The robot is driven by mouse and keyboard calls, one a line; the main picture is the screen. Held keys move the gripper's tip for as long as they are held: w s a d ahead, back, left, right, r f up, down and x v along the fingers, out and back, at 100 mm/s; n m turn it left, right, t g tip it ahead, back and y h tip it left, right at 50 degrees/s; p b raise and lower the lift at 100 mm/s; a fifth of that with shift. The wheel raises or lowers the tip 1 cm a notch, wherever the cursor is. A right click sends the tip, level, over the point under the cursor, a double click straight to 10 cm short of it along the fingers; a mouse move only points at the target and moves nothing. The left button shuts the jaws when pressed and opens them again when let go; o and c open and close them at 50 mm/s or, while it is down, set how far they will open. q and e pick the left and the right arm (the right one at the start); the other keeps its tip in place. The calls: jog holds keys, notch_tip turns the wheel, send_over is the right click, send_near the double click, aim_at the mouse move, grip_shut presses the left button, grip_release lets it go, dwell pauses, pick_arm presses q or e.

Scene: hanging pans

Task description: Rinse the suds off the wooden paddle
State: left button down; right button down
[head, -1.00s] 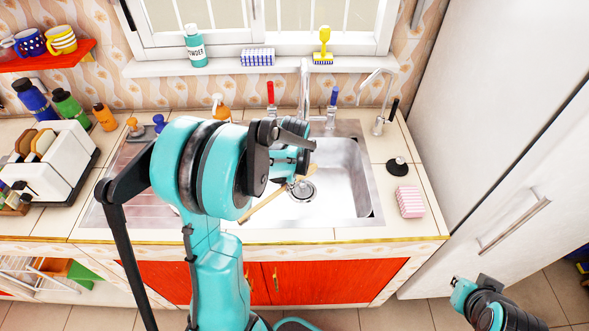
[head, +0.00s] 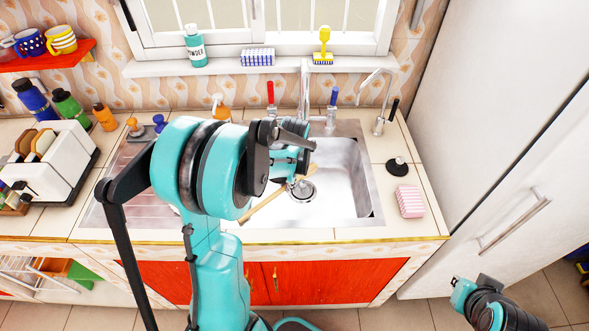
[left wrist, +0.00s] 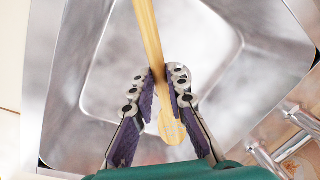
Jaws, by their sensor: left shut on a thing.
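The wooden paddle (head: 262,205) is a thin light-brown stick held slantwise over the sink (head: 345,185). My left gripper (head: 294,180) is over the basin, its fingers mostly hidden behind my arm in the head view. In the left wrist view its purple-padded fingers (left wrist: 163,82) are shut on the paddle (left wrist: 149,35), close to its rounded end. The tap (head: 304,90) stands behind the basin, between a red handle (head: 270,92) and a blue handle (head: 332,103). No running water shows. My right gripper (head: 466,290) is low at the right, away from the counter.
A pink-striped sponge (head: 410,202) and a black stopper (head: 397,166) lie right of the sink. A small side tap (head: 376,100) stands at the back right. Bottles (head: 68,108) and a white toaster (head: 55,160) are on the left. A white refrigerator (head: 500,130) bounds the right.

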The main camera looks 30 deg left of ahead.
pick_arm(q)
jog(key=s+r+p, duration=0.3)
jog(key=s+r, duration=0.1)
jog(key=s, duration=0.1)
jog(key=shift+d, duration=0.45)
dwell(0.4)
